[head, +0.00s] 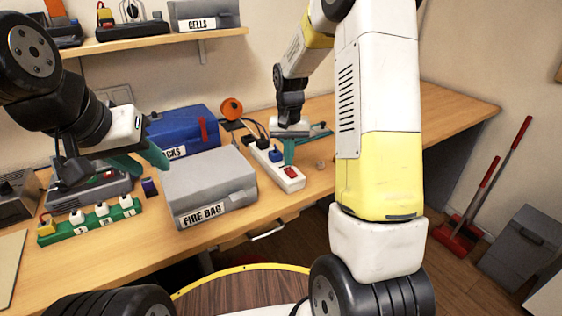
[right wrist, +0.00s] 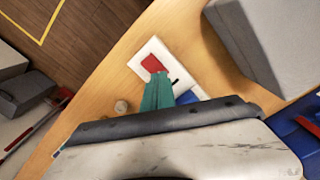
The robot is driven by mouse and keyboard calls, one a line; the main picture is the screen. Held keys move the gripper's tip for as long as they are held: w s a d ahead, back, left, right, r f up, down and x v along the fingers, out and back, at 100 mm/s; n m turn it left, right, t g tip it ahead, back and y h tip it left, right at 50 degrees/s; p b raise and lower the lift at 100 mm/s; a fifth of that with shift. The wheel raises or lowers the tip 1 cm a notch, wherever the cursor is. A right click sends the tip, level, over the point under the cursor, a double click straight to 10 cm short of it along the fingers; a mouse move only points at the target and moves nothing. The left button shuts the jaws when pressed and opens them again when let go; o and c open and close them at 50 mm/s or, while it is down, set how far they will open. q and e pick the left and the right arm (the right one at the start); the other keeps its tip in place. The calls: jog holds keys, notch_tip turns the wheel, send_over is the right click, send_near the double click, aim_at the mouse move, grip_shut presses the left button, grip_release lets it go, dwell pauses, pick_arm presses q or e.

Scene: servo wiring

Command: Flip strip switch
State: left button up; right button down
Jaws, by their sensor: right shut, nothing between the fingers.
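A white power strip (head: 296,185) lies on the workbench, with a red rocker switch (head: 291,172) near its front end and a blue plug (head: 277,155) behind it. My right gripper (head: 289,163) is shut and empty, its teal fingers pointing down just behind the switch. In the right wrist view, the fingertips (right wrist: 155,78) are at the edge of the red switch (right wrist: 153,64) on the white strip (right wrist: 144,51); I cannot tell whether they touch. The fingers hide part of the strip. My left gripper (head: 146,163) is open and empty above the bench, left of the grey box.
A green strip (head: 90,225) with several white plugs is at the left. A small round item (head: 320,164) sits right of the strip. The bench's right end is clear.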

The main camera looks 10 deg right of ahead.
aim_at(288, 169)
jog(key=shift+f, duration=0.95)
dwell(0.4)
jog(key=shift+r, duration=3.55)
jog(key=s+r+n+t+y, duration=0.1)
jog(key=s+r+t, duration=0.2)
jog(key=s+r, duration=0.75)
jog(key=s+a+r+n+t+y, duration=0.1)
jog(key=s+a+r+t, duration=0.1)
jog(key=s, duration=1.1)
jog(key=shift+s+r+n+t, duration=0.3)
jog(key=shift+s+r+t, duration=0.1)
jog(key=shift+r+t, duration=0.25)
